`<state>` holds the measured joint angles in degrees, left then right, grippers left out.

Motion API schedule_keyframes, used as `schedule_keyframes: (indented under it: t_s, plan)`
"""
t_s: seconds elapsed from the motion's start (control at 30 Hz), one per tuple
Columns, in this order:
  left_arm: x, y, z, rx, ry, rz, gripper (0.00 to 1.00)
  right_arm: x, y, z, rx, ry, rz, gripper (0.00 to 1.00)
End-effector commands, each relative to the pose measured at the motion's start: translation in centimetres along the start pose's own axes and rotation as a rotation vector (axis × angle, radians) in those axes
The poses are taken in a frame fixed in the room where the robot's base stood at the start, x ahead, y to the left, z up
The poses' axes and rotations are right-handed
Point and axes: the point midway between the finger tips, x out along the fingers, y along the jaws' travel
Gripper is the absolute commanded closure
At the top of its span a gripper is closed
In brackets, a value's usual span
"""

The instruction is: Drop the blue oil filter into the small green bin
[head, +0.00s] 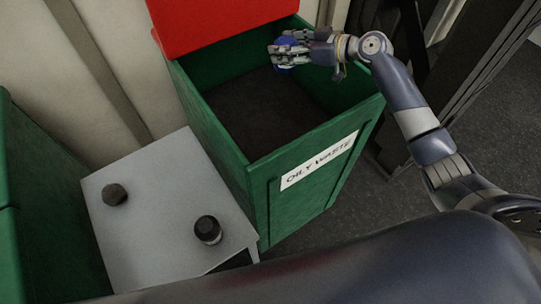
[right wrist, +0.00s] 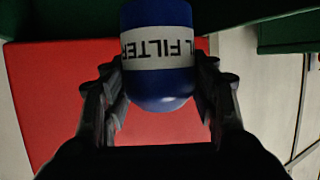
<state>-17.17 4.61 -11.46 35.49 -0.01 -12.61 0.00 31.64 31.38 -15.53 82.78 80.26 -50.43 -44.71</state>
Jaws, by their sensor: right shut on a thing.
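The blue oil filter (right wrist: 158,85) has a white band with "FILTER" lettering, upside down in the right wrist view. My right gripper (right wrist: 160,95) is shut on it, with one finger on each side. In the head view the right gripper (head: 282,52) is over the far inner side of the green bin (head: 225,140) labelled "OILY WASTE". Only a small part of the blue filter (head: 285,68) shows there, mostly behind the fingers. The bin's red lid (head: 210,20) stands open at the back. My left gripper does not show.
A grey table (head: 150,225) left of the bin bears two dark round parts (head: 115,194) (head: 208,230). Another green container (head: 40,200) stands at the far left. A dark frame (head: 460,80) rises right of the bin. The bin's dark interior looks empty.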

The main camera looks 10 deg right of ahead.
Motion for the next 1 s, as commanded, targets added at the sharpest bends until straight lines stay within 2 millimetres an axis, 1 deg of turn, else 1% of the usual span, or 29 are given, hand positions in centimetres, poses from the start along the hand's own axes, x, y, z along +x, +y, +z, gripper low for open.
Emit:
schedule_keyframes:
  t_s: [0.03,0.1,0.37,0.4,0.47,0.83,0.93,1.0]
  plan:
    - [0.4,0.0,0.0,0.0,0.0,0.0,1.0,0.2,0.0,0.4,-0.001,0.003,0.001,0.78]
    - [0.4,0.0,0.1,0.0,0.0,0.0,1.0,0.3,0.0,0.6,-0.002,0.004,0.001,0.78]
    - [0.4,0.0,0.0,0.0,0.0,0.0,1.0,0.3,0.0,0.6,-0.003,0.004,0.002,0.78]
    - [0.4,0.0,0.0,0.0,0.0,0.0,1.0,0.3,0.0,0.6,-0.003,0.004,0.002,0.37]
    - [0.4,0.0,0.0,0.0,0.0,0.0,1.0,0.3,0.0,0.7,-0.002,0.004,0.001,0.23]
    - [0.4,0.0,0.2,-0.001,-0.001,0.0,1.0,0.2,0.0,0.9,-0.001,-0.001,0.0,0.22]
    - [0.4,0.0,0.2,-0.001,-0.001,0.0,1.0,-0.4,0.1,0.9,-0.002,-0.001,0.002,0.22]
    - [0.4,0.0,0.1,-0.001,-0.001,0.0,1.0,-1.4,0.1,1.0,-0.002,-0.002,0.003,0.22]
